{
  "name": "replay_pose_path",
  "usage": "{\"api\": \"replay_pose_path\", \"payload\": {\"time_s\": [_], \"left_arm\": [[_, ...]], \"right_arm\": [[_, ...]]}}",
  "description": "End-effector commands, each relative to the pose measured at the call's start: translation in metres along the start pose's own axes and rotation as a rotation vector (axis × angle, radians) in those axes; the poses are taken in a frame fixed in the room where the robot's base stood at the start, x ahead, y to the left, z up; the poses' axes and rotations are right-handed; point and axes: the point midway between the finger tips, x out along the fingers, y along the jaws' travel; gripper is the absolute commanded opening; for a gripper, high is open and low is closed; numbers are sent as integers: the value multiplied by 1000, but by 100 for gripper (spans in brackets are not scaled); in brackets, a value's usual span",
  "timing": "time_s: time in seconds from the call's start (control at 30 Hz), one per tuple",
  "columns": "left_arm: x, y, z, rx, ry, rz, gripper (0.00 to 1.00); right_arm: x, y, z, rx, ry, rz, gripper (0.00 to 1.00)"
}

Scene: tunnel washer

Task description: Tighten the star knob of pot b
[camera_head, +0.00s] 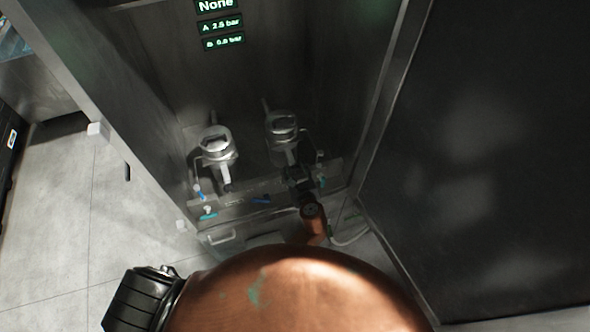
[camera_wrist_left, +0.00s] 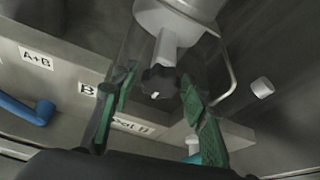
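Pot B (camera_head: 283,130) is the metal pot on the right inside the cabinet in the head view; its pale lower part (camera_wrist_left: 172,20) shows at the top of the left wrist view. Below its stem is the black star knob (camera_wrist_left: 158,83), above a plate lettered for the pot. My left gripper (camera_head: 297,176) is just below this pot. In the left wrist view its green-padded fingers (camera_wrist_left: 160,92) are open, one on each side of the knob, with gaps visible. The knob is too small and dark to make out in the head view. My right gripper is not in view.
A second metal pot (camera_head: 216,145) stands to the left. A display (camera_head: 222,25) reads "None", A 2.5 bar, B 0.0 bar. A blue handle (camera_wrist_left: 27,108) sits below an A+B label (camera_wrist_left: 36,58). A bent metal rod (camera_wrist_left: 232,75) lies close to the right finger. Cabinet walls flank the pots.

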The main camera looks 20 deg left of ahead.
Motion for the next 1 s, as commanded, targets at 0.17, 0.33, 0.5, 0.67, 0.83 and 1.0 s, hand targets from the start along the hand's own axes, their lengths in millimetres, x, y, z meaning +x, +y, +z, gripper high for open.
{"api": "replay_pose_path", "payload": {"time_s": [0.17, 0.33, 0.5, 0.67, 0.83, 1.0], "left_arm": [[0, 0, 0, -1, -1, 0, 48], [-1, 0, 0, -1, -1, 0, 48], [-16, 0, 0, -2, 0, -2, 48], [-43, 0, -1, -2, 1, -1, 48], [-66, 0, 0, -2, 1, -1, 48], [-75, 0, 0, -1, 0, 0, 48]], "right_arm": [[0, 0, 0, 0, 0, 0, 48], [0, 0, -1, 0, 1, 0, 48], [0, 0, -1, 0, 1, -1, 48], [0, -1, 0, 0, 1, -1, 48], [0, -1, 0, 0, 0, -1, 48], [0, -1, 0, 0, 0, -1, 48]]}}
